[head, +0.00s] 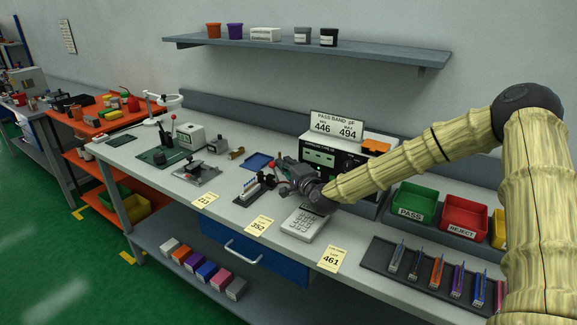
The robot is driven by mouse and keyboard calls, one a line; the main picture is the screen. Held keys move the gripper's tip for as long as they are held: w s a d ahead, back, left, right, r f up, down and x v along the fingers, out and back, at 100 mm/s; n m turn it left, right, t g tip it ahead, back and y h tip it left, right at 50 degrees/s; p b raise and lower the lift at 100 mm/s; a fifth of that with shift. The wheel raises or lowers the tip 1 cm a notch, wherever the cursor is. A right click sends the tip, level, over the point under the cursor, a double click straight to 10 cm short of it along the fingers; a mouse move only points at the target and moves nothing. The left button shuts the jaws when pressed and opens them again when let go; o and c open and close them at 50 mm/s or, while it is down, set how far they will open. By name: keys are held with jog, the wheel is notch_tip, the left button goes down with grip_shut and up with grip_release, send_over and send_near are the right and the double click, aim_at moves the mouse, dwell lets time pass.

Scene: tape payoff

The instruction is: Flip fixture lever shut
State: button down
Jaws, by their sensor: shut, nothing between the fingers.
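My gripper (283,184) is shut and empty, at the front left of the black meter (320,157) on the bench. A small red knob (271,163) shows just behind and left of my gripper; it may be the tip of the fixture lever. My gripper and wrist hide most of what is around it, so I cannot tell the fixture's shape, the lever's angle or whether they touch. Another red-knobbed lever (173,117) stands upright by a green base at the left of the bench.
A dark strip holder with pale pieces (250,190) stands just left of my gripper, and a calculator (302,223) lies in front. The green PASS bin (415,201) and red REJECT bin (464,216) are to the right. A blue tray (257,161) lies behind.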

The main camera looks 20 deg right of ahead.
dwell(0.3)
jog(key=a+n+b, duration=0.1)
jog(key=b, duration=0.1)
jog(key=s+a+n+t+b, duration=0.1)
jog(key=b, duration=0.2)
jog(key=s+a+f+n+y+b, duration=0.1)
jog(key=n+b, duration=0.1)
jog(key=b, duration=0.1)
jog(key=shift+s+t, duration=0.15)
jog(key=shift+t, duration=0.25)
